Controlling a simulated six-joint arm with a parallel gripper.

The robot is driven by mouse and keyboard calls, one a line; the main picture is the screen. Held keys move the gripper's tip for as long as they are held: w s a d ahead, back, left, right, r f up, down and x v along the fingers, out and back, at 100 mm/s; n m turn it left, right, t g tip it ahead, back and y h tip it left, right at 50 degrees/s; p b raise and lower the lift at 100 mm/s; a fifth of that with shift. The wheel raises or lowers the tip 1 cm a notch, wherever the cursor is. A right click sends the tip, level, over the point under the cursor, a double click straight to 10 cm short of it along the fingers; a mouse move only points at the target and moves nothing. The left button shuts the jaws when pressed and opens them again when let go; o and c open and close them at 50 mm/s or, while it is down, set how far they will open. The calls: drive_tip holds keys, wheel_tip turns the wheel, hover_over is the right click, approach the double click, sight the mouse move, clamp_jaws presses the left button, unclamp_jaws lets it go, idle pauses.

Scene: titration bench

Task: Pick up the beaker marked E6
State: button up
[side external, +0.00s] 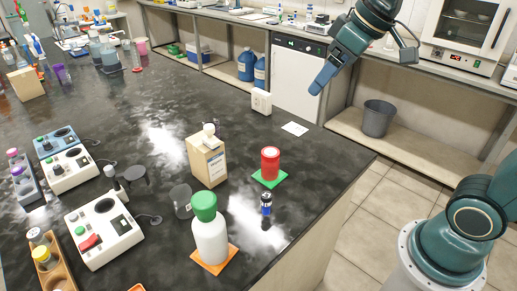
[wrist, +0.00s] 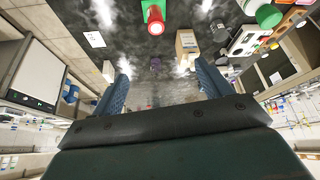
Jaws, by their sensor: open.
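No E6 mark is readable in either view, so I cannot tell which vessel bears it. A dark translucent beaker (side external: 181,200) stands on the black bench, left of the white bottle with a green cap (side external: 210,236). Another dark vessel (side external: 134,174) stands further left beside the stirrer units. My gripper (side external: 317,90) hangs above the bench's far right edge, well away from both vessels. In the wrist view, its two blue fingers are spread wide with nothing held between them (wrist: 160,84).
A red jar (side external: 270,164) stands on a green mat, with a small dark vial (side external: 266,203) in front. A cardboard box (side external: 206,160) is left of the jar. A white block (side external: 261,101) and flat card (side external: 295,128) lie near the edge. Hotplate-like units (side external: 103,229) crowd the left.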

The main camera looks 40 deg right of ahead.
drive_tip(key=w+n+y, duration=0.1)
drive_tip(key=w+n, duration=0.1)
drive_tip(key=w, duration=0.9)
drive_tip(key=w+d+f+n+y, duration=0.1)
drive_tip(key=w+f+n, duration=0.1)
drive_tip(key=w+f, duration=0.6)
drive_tip(key=w+d+f+n+y, duration=0.1)
drive_tip(key=w+d+f+n, duration=0.1)
drive_tip(key=w+f, duration=0.6)
drive_tip(key=w, duration=0.7)
drive_tip(key=shift+w+f+g+y, duration=0.2)
drive_tip(key=shift+f+g+y, duration=0.1)
drive_tip(key=shift+g, duration=0.1)
drive_tip(key=shift+x, duration=4.3)
drive_tip(key=shift+x, duration=2.55)
